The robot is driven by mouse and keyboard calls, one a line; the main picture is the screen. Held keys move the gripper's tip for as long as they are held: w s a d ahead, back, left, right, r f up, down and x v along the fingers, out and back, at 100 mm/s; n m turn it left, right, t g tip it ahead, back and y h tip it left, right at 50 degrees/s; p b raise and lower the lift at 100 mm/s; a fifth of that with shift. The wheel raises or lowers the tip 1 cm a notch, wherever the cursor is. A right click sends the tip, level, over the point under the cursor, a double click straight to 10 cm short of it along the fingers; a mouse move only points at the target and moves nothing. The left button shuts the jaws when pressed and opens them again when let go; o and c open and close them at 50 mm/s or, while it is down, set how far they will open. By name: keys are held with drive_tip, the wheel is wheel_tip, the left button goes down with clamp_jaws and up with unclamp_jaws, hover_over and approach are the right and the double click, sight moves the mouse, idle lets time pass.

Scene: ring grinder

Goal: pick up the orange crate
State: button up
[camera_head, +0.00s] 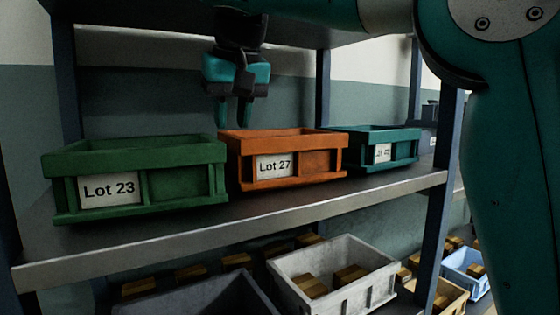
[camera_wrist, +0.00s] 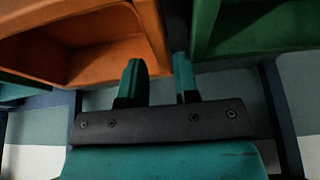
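The orange crate (camera_head: 318,163), labelled "Lot 27", stands upright on the upper shelf between a green crate and a teal crate. It looks empty in the wrist view (camera_wrist: 80,62). My gripper (camera_head: 233,118) points down at the crate's left end, by the gap to the green crate. In the wrist view my gripper (camera_wrist: 160,72) has its two fingers apart, with the orange crate's side wall appearing in line with the space between them. I cannot tell whether the fingers touch the wall or are still above it.
The green "Lot 23" crate (camera_head: 185,185) stands close on the left, the teal crate (camera_head: 395,155) close on the right. A shelf board is above, and shelf posts (camera_head: 323,95) stand behind and at the sides. The lower shelf holds a pale crate (camera_head: 338,295) with boxes.

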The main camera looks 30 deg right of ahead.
sight(231, 134)
drive_tip(key=b+x, duration=0.4)
drive_tip(key=x, duration=0.1)
drive_tip(key=shift+s, duration=0.1)
drive_tip(key=shift+r, duration=0.1)
drive_tip(key=shift+f, duration=0.25)
idle(0.4)
clamp_jaws()
